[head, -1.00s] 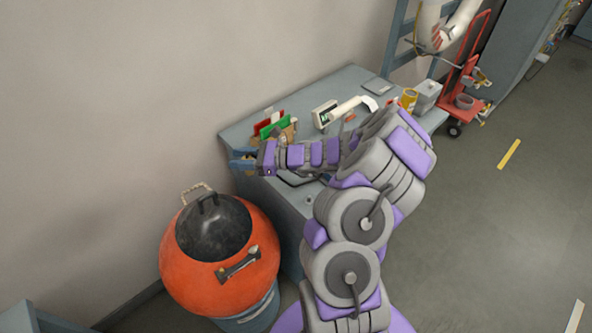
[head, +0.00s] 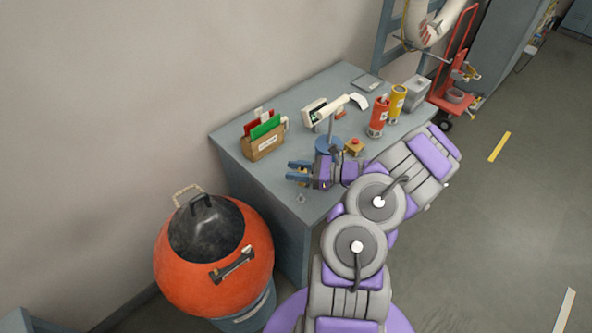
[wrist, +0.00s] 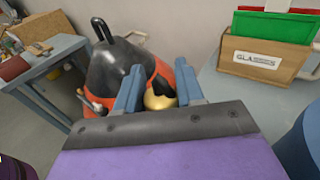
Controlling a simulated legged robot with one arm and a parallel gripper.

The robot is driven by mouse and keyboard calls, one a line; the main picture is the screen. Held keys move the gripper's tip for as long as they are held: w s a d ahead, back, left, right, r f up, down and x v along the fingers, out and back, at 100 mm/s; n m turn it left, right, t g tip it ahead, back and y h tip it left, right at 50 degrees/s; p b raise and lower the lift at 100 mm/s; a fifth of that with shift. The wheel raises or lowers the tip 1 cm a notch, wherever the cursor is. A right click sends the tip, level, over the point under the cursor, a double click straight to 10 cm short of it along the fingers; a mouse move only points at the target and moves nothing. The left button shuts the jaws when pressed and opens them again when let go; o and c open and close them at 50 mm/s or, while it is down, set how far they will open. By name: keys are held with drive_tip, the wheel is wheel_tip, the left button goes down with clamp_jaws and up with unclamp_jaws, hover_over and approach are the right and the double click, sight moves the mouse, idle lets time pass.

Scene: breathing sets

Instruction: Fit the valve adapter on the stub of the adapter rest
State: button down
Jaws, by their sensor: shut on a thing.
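My gripper (head: 298,171) is over the front left part of the grey-blue workbench (head: 250,166), pointing left. Its two blue fingers are apart but closed on a brass-coloured piece, which looks like the valve adapter. In the wrist view, the brass adapter (wrist: 160,98) shows between the fingers of my gripper (wrist: 159,84), partly hidden by them and by the gripper body. A small grey fitting (head: 302,198) on the bench near its front edge may be the adapter rest; its stub is too small to make out. The held piece is apart from it.
A cardboard file box (head: 263,145) with red and green folders stands at the bench's left. A lamp with a blue base (head: 326,143), a yellow box (head: 354,148), red (head: 377,118) and yellow (head: 397,102) cylinders stand farther right. An orange bin (head: 205,285) stands left of the bench.

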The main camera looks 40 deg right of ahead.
drive_tip(key=shift+f+b, duration=0.95)
drive_tip(key=shift+f, duration=1.95)
drive_tip(key=shift+a+p, duration=0.15)
drive_tip(key=shift+p, duration=0.3)
drive_tip(key=shift+f+b, duration=0.9)
drive_tip(key=shift+f, duration=0.7)
drive_tip(key=c, duration=0.6)
unclamp_jaws()
drive_tip(key=shift+s, duration=0.1)
